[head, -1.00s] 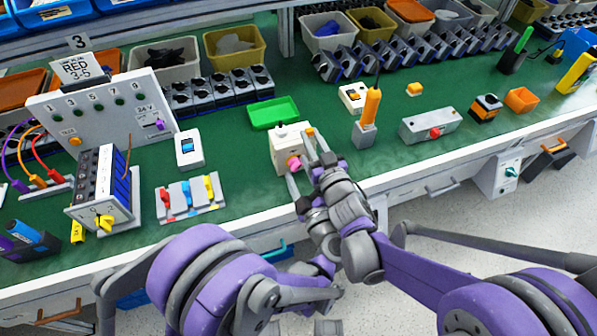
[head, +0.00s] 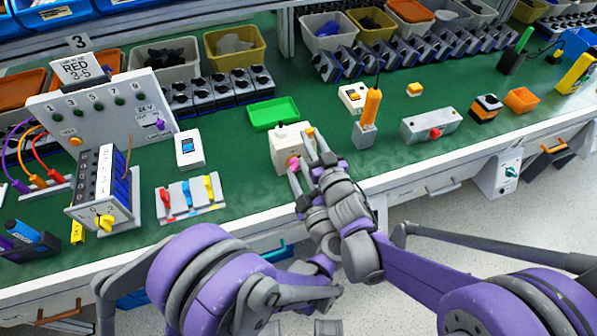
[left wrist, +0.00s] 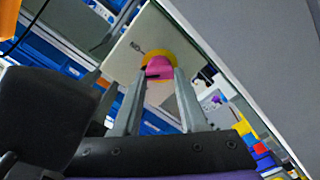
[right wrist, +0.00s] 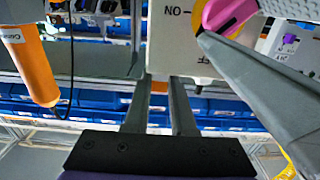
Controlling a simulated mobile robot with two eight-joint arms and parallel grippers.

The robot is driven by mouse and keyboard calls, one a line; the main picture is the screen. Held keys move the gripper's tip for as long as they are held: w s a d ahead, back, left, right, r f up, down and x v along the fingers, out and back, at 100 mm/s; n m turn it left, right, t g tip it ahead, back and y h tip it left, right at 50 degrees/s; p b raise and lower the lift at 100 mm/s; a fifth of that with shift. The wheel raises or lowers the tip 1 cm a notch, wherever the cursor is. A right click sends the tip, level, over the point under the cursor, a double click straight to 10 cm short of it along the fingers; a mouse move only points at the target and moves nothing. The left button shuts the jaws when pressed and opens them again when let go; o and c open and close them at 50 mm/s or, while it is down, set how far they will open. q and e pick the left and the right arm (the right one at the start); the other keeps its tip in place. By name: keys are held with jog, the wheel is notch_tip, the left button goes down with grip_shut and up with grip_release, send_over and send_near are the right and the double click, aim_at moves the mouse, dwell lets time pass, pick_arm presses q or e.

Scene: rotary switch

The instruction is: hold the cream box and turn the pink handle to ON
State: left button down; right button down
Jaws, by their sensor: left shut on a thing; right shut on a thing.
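The cream box (head: 287,143) stands upright near the front edge of the green bench. Its pink handle (head: 293,163) is on the front face, with a yellow ring behind it in the left wrist view (left wrist: 150,54). My left gripper (head: 294,173) is shut on the pink handle (left wrist: 159,67), one finger on each side. My right gripper (head: 314,142) is shut on the box's right side. In the right wrist view its fingers meet the box (right wrist: 180,52) edge, below an inverted ON mark. The handle's exact angle is unclear, partly covered by my left finger.
A green tray (head: 274,113) lies behind the box. An orange-handled tool in a grey holder (head: 365,135) stands to the right, close to my right gripper. A panel with red, blue and yellow levers (head: 189,197) lies to the left. Bench is clear just left of the box.

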pick_arm(q)
jog(key=shift+m, duration=0.4)
jog(key=shift+c, duration=2.2)
grip_release()
jog(key=v, duration=1.2)
